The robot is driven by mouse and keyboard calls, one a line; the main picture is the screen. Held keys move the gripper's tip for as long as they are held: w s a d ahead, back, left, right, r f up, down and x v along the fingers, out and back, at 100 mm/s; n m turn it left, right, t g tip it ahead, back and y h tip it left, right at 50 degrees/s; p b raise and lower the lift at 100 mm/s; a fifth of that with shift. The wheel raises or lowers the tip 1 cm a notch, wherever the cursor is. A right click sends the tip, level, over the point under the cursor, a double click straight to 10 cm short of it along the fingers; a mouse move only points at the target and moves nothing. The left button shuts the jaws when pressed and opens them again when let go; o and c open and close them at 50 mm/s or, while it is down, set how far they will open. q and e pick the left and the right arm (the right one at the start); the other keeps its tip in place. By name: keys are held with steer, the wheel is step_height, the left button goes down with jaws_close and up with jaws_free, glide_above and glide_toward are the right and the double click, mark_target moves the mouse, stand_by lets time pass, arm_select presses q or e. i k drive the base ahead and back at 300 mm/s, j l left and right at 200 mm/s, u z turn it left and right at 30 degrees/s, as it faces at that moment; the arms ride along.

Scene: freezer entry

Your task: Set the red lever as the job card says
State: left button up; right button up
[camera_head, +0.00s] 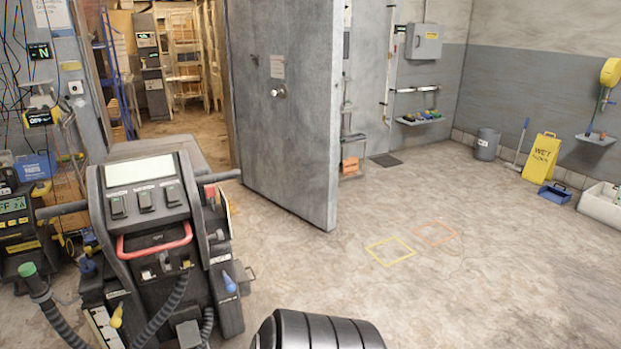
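A dark machine (145,205) with a pale display and several switches stands at the left front. A red bar-shaped handle (155,243) runs across its front below the switches; I cannot tell whether this is the red lever. A small red-topped part (210,190) also shows on its right side. Neither of my grippers is in view.
The heavy grey door (290,110) stands open beside a doorway. Yellow (390,250) and orange (436,234) floor squares lie on clear floor at the right. A yellow wet-floor sign (540,157) and grey bin (486,144) stand farther back. Hoses hang at the machine's front.

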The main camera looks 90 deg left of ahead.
mark_target(211, 191)
steer(key=u, duration=3.4)
